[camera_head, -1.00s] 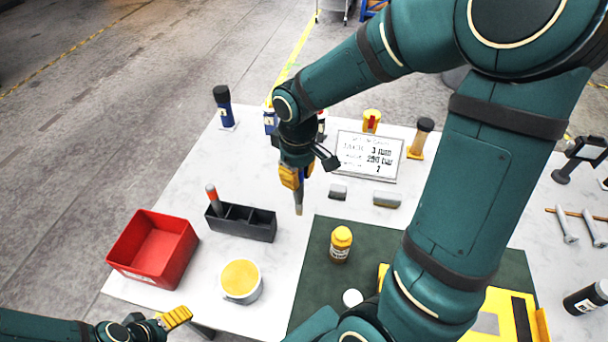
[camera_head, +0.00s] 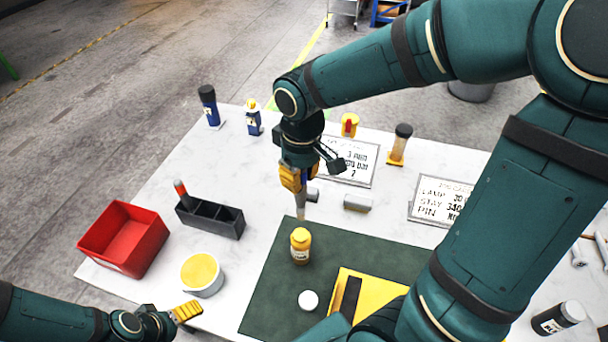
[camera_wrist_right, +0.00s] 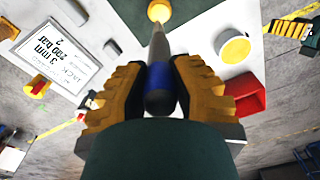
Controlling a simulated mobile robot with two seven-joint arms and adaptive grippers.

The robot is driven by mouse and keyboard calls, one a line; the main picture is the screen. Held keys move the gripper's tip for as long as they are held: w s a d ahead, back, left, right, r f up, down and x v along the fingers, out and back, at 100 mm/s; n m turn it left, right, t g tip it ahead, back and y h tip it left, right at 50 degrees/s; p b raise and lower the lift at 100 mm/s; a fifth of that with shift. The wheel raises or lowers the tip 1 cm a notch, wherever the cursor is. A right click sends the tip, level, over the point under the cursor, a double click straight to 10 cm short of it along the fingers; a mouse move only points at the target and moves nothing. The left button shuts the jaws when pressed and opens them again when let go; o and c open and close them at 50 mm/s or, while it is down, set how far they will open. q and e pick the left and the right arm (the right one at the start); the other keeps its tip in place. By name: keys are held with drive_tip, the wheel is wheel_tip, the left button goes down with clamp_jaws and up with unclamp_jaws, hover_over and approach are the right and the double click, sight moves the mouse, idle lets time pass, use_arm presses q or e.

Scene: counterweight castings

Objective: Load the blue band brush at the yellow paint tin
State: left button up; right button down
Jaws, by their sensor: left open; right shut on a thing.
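My right gripper (camera_head: 297,178) is shut on the blue band brush (camera_head: 301,204), which points tip down above the table near the green mat's far corner. The right wrist view shows the brush's blue band (camera_wrist_right: 160,98) between the yellow finger pads, with its grey tip beyond. The yellow paint tin (camera_head: 202,276) is a white pot with a yellow top surface, standing left of the mat. It also shows in the right wrist view (camera_wrist_right: 236,48). The brush is apart from it, up and to the right. My left gripper (camera_head: 187,312) is open and empty, just below the tin.
A red bin (camera_head: 123,240) and a black divided holder (camera_head: 210,217) with a red-topped item stand left. A yellow-capped bottle (camera_head: 300,246) and a white disc (camera_head: 308,300) are on the green mat (camera_head: 262,292). A printed card (camera_head: 350,162) lies behind the brush.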

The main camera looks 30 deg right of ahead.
sight(300, 198)
drive_tip(key=shift+a+f+b, duration=0.1)
drive_tip(key=shift+f+b, duration=0.3)
drive_tip(key=shift+f, duration=0.65)
drive_tip(key=shift+f+b, duration=1.3)
drive_tip(key=shift+f, duration=0.65)
drive_tip(key=shift+f+b, duration=0.5)
drive_tip(key=shift+f, duration=0.05)
drive_tip(key=shift+r, duration=0.15)
drive_tip(key=shift+r+p, duration=2.05)
drive_tip(key=shift+r, duration=1.35)
